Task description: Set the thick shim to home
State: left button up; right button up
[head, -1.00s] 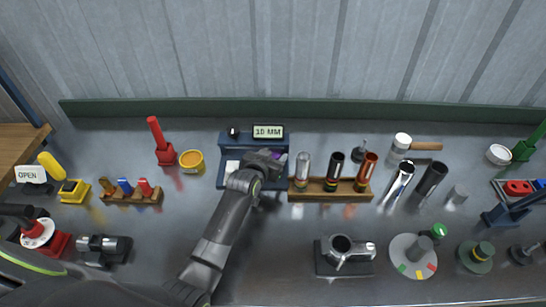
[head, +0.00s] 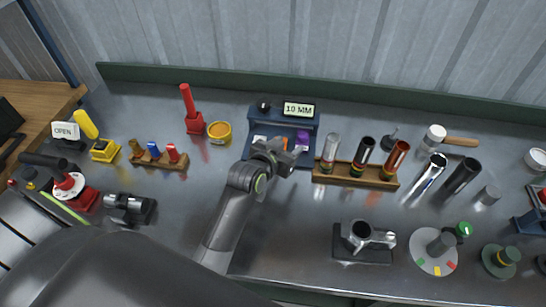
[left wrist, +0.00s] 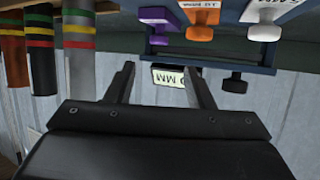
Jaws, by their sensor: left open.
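A dark blue rack (head: 311,124) with a "10 MM" sign (head: 299,109) stands against the back of the bench. In the left wrist view, which is upside down, these are a purple one (left wrist: 160,13), an orange one (left wrist: 200,15) and a white one (left wrist: 262,10). The purple one also shows in the head view (head: 302,138). I cannot tell which is the thick shim. My left gripper (head: 290,156) is open and empty just in front of the rack; its two fingers (left wrist: 157,78) are apart in the left wrist view.
A wooden rack (head: 338,174) with several tubes stands close to the right of my left gripper. A yellow tin (head: 219,132) and a red post (head: 192,112) stand to the left. A clamp fixture (head: 362,243) is at front right. The bench in front of the blue rack is bare.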

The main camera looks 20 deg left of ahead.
pick_arm(q)
jog(key=v, duration=0.7)
jog(key=shift+s+r+b, duration=0.15)
jog(key=shift+s+b, duration=0.1)
jog(key=shift+b, duration=0.1)
